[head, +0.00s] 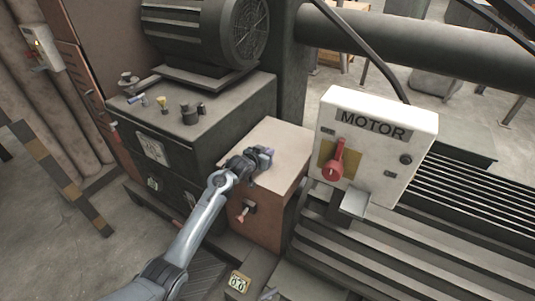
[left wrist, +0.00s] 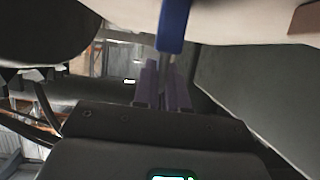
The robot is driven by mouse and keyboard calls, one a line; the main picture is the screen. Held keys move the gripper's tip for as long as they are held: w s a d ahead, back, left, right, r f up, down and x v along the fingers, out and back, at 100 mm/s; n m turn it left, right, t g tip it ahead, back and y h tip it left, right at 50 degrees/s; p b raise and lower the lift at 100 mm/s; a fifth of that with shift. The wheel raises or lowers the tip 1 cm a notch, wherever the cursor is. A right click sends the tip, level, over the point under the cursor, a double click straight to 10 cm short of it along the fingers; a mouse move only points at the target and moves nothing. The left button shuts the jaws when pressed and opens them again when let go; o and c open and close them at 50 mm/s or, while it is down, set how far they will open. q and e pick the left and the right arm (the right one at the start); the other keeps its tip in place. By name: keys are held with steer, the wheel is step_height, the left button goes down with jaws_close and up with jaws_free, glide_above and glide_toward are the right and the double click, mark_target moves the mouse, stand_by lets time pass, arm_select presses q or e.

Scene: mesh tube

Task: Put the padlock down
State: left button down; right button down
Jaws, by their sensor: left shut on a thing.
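My left gripper (head: 265,154) is over the pale top of the low brown box (head: 281,142), in the middle of the head view. In the left wrist view its purple fingers (left wrist: 162,88) are shut on a narrow blue thing with a thin grey part, which looks like the padlock (left wrist: 173,26). The padlock is close to a pale surface at the top of that view; I cannot tell whether they touch. In the head view the gripper hides the padlock. My right gripper is not in view.
A white MOTOR box (head: 383,115) with a red switch handle (head: 335,165) stands to the right. The box top is clear around my gripper.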

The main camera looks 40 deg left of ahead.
arm_select(q)
steer(key=shift+f, duration=0.1)
steer(key=c, duration=1.2)
jaws_free()
steer(key=shift+s+r+p, duration=0.3)
steer(key=shift+s+r, duration=0.05)
steer(key=shift+s, duration=0.05)
steer(key=p+v, duration=0.4)
steer(key=v, duration=0.7)
steer(key=s+d+f+m+g, duration=0.1)
steer(key=s+d+f+g, duration=0.2)
steer(key=s+d+f, duration=0.35)
steer(key=s+d+f+m+g, duration=0.1)
steer(key=s+d+f+g, duration=0.15)
steer(key=s+d, duration=0.65)
steer(key=s+d+g, duration=0.1)
steer(key=s+d, duration=0.1)
steer(key=s, duration=0.4)
steer(key=s+d+m+g+h, duration=0.1)
steer(key=s+d+g, duration=0.1)
steer(key=s, duration=0.4)
steer(key=s+d+g+h, duration=0.1)
steer(key=s+d, duration=0.1)
steer(key=s, duration=0.5)
steer(key=shift+d+f+m, duration=0.25)
steer(key=shift+d+m, duration=0.05)
steer(key=shift+w+r, duration=0.1)
steer(key=shift+r, duration=0.05)
